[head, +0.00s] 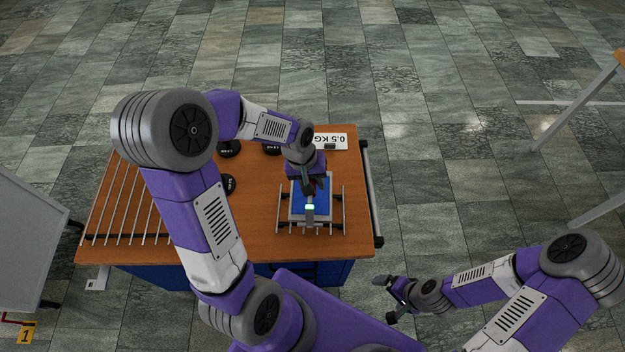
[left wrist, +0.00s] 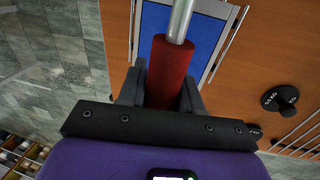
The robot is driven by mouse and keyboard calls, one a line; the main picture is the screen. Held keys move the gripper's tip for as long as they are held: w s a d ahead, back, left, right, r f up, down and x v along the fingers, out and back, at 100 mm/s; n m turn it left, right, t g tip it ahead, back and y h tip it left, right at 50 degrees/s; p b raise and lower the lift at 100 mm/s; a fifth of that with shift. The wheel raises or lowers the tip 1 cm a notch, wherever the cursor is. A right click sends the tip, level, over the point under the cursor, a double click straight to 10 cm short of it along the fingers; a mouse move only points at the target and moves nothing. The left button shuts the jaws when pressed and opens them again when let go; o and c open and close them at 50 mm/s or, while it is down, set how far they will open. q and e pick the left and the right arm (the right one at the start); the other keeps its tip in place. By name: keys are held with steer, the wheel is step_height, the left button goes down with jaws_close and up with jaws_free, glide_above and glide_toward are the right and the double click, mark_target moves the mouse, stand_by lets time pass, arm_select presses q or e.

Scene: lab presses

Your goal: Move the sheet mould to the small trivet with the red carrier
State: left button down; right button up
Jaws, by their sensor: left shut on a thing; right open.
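My left gripper (head: 314,187) is shut on the red grip of the carrier (left wrist: 172,72), whose metal rod runs on from it in the left wrist view. The sheet mould, a flat blue plate with a grey rim (left wrist: 207,35), lies beyond the grip. In the head view the mould (head: 298,200) is directly under my left gripper and over the small trivet (head: 338,228), a rack of thin metal bars. I cannot tell whether it touches the bars. The gripper hides part of the mould. My right gripper (head: 390,298) is open and empty, off the table's front right.
A larger rack of metal bars (head: 125,205) covers the left of the wooden table (head: 255,225). Several black weights (head: 229,149) lie behind and left of the mould. A metal rail (head: 370,190) runs along the right edge.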

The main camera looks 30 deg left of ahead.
arm_select(q)
steer(key=shift+f+b, duration=2.75)
steer(key=shift+f, duration=0.55)
steer(key=shift+f+b, duration=0.5)
steer(key=shift+f, duration=0.1)
steer(key=shift+r, duration=0.1)
steer(key=shift+r+p, duration=1.95)
steer(key=shift+r, duration=0.35)
steer(key=shift+f, duration=0.1)
